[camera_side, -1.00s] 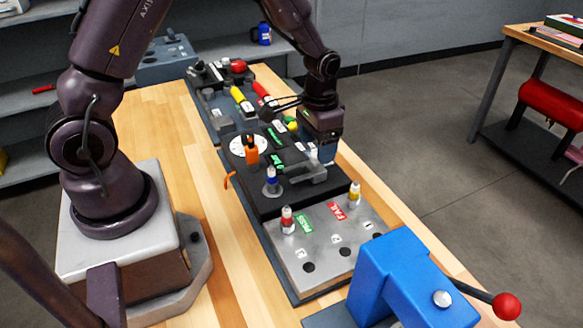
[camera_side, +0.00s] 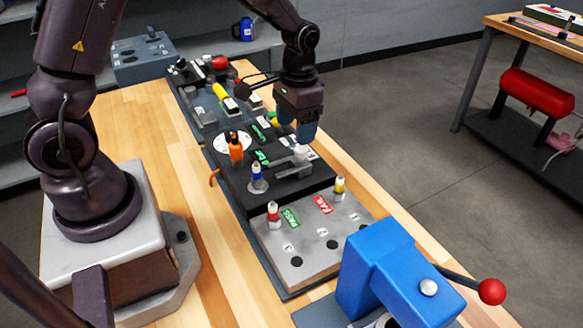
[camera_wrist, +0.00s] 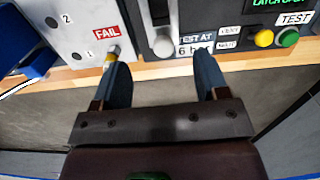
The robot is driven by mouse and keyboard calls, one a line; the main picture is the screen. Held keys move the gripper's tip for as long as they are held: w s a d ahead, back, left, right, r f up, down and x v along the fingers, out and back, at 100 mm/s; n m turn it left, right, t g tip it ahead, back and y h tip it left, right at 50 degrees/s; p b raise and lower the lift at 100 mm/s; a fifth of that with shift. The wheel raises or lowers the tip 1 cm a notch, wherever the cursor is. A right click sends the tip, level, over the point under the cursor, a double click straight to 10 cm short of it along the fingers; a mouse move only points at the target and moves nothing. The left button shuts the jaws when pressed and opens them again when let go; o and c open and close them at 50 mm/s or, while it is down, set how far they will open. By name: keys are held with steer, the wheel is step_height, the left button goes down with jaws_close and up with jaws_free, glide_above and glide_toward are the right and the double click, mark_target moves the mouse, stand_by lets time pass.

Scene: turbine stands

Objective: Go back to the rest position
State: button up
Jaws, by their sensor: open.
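My gripper (camera_side: 296,130) hangs at the end of the arm above the black test station (camera_side: 238,200), near its far right side. In the wrist view my gripper (camera_wrist: 163,82) has its two blue fingers spread apart, with nothing between them. The wrist view looks down past the bench edge to the floor. A grey handle (camera_side: 296,165) on the test station stands in front of and below the fingers in the side view.
A metal plate (camera_side: 290,262) marked PASS and FAIL holds a red piece (camera_side: 273,211) and a yellow piece (camera_side: 339,187). A blue piece (camera_side: 256,172) and an orange tool (camera_side: 236,148) stand on the station. A blue press (camera_side: 400,270) is at the front right.

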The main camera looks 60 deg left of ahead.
steer(key=s+d+r+t, duration=0.2)
steer(key=s+r+t, duration=0.1)
steer(key=s+r, duration=0.5)
steer(key=s+d+r+t, duration=0.2)
steer(key=s+r+t, duration=0.1)
steer(key=s+r, duration=0.5)
step_height(320, 180, up, 3)
steer(key=shift+s+d+r, duration=0.1)
steer(key=shift+s+d, duration=0.05)
steer(key=shift+s, duration=0.15)
